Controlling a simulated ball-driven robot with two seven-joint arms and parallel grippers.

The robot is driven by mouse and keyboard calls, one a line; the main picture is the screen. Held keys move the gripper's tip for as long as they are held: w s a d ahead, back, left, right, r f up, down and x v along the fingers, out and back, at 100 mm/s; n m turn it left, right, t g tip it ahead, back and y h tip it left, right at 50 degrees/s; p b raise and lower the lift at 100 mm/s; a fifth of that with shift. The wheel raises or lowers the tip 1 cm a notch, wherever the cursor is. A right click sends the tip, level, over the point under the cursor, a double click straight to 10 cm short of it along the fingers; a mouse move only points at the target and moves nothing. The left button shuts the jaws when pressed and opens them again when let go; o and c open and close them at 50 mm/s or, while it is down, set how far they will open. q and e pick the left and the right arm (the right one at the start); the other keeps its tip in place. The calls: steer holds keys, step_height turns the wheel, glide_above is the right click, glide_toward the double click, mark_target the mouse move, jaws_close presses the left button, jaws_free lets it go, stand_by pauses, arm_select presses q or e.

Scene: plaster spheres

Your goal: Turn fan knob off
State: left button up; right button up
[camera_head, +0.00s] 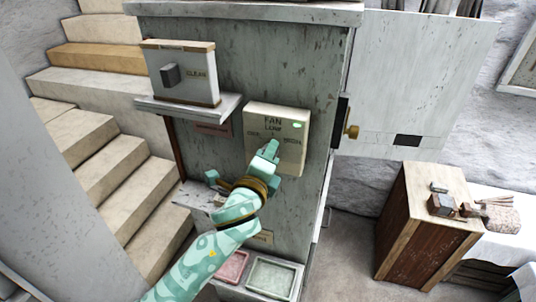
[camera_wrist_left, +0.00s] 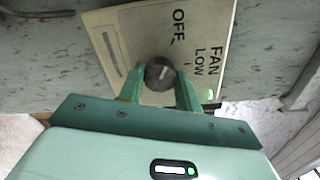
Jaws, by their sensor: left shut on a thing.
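The fan panel (camera_head: 290,150) is a cream plate on the grey cabinet front, marked FAN and LOW, with a lit green spot near its upper right. My left gripper (camera_head: 269,148) is at the panel's lower middle and hides the knob in the head view. In the left wrist view the dark round fan knob (camera_wrist_left: 159,73) sits between the fingertips of the left gripper (camera_wrist_left: 161,79), which is shut on it. The knob has a short white mark; OFF, LOW and FAN are printed beside it. Which setting the mark points to, I cannot tell. My right gripper is not in view.
A box marked CLEAR (camera_head: 185,72) with a dark switch stands on a small shelf (camera_head: 190,108) left of the panel. An open cabinet door (camera_head: 415,70) is at the right. Two trays (camera_head: 272,279) lie below. Stone stairs (camera_head: 125,170) rise at left; a wooden crate (camera_head: 420,225) stands right.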

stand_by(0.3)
arm_select(q)
steer(key=o, duration=1)
steer(key=b+v, duration=0.2)
steer(key=v, duration=1.4)
steer(key=shift+s, duration=0.1)
